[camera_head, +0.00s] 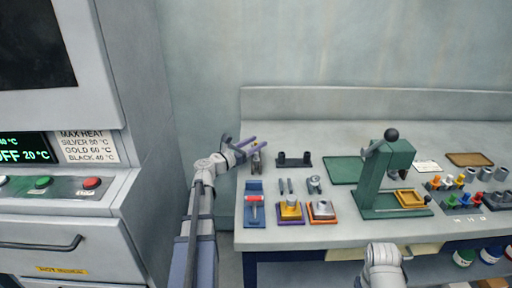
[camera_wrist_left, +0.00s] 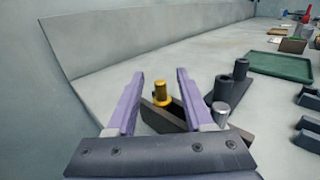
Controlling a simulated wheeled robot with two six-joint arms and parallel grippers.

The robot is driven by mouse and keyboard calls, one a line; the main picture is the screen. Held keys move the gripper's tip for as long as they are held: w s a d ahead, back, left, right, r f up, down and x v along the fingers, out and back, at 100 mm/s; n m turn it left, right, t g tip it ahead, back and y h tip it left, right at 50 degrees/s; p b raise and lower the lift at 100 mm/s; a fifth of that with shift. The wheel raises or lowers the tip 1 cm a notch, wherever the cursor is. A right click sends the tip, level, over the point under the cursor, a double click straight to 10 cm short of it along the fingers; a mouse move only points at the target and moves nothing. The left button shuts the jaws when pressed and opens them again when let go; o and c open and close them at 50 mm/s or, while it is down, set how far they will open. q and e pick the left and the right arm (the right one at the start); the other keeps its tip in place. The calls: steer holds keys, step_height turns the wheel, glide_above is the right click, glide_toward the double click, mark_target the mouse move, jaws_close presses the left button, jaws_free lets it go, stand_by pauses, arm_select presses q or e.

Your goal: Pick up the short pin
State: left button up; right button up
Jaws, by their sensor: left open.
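A gold pin with a flanged head (camera_wrist_left: 163,94) and a silver pin (camera_wrist_left: 221,113) stand upright by a dark holder (camera_wrist_left: 160,118) in the left wrist view. I cannot tell for certain which one is the short pin. The holder also shows small in the head view (camera_head: 256,164), partly behind my gripper. My left gripper (camera_head: 260,143) is open and empty at the left end of the table. In the left wrist view its purple fingers (camera_wrist_left: 160,74) are spread, with the gold pin seen between them and the silver one outside, right. My right gripper is not in view.
A dark stand with two posts (camera_head: 294,160) is right of the holder. A green tray (camera_head: 343,170) and a green press (camera_head: 376,185) stand farther right. Small colored fixtures, such as a blue tray (camera_head: 254,190), lie in front. The table's back left is clear.

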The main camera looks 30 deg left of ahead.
arm_select(q)
steer(key=shift+w, duration=0.25)
jaws_close()
stand_by(0.4)
